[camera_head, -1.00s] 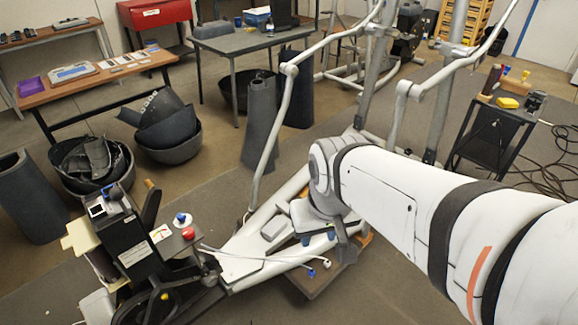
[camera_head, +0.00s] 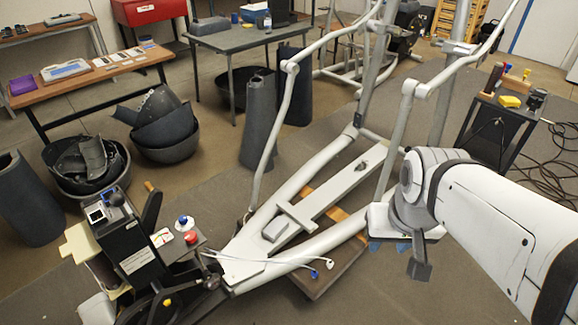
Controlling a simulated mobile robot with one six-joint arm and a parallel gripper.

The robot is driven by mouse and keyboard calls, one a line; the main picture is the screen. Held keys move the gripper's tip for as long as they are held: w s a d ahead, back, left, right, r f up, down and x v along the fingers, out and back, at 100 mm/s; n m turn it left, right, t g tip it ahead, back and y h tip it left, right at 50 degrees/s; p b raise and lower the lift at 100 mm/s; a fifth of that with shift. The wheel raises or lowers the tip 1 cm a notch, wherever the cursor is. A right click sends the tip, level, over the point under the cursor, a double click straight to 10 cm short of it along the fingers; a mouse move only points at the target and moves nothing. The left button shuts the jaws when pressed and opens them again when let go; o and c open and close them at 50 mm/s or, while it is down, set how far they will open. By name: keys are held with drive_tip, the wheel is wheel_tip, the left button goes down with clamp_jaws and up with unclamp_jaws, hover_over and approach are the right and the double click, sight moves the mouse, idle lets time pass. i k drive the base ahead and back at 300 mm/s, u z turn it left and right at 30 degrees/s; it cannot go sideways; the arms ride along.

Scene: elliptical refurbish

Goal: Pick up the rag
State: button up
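I cannot pick out a rag for certain. A small yellow item (camera_head: 509,101) lies on the dark cart at the right; it is too small to tell whether it is cloth. A cream, sheet-like piece (camera_head: 80,244) sits beside the black console at the lower left; its material is unclear. My gripper (camera_head: 389,248) points down at the right of the elliptical machine's frame, far from both. The white wrist hides part of the fingers.
The elliptical machine (camera_head: 330,192) fills the middle, its upright bars close to my arm. The dark cart (camera_head: 497,130) carries tools, with black cables (camera_head: 550,170) on the floor beside it. Tables and bins of dark covers stand at the left and back.

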sight(273, 232)
drive_tip(key=u, duration=0.1)
drive_tip(key=i, duration=1)
drive_tip(key=z, duration=0.1)
